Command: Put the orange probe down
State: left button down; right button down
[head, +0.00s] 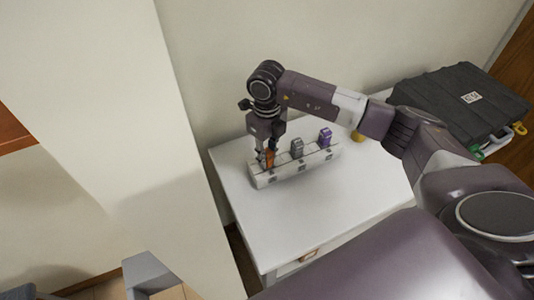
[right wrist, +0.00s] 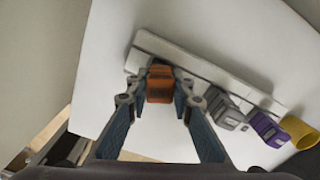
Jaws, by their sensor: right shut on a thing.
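The orange probe (head: 269,159) is at the left end of the white rack (head: 262,182) on the white table. My right gripper (head: 266,148) reaches down over it from above and is shut on it. In the right wrist view the orange probe (right wrist: 160,85) sits between the fingertips of my right gripper (right wrist: 159,97), against the rack (right wrist: 200,67). I cannot tell whether its lower end is fully seated in the rack. My left gripper is not in view.
A grey probe (head: 297,148) and a purple probe (head: 325,137) stand in the same rack to the right. A yellow cup-like thing (head: 357,136) is beyond the rack. A black case (head: 455,105) lies at the right. The table front (head: 320,215) is clear.

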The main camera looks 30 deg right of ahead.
jog(key=shift+f, duration=0.2)
jog(key=c, duration=1.7)
grip_release()
jog(key=shift+r, duration=0.1)
jog(key=shift+r, duration=0.15)
notch_tip(320, 180, up, 12)
jog(key=b, duration=0.2)
jog(key=shift+b, duration=0.3)
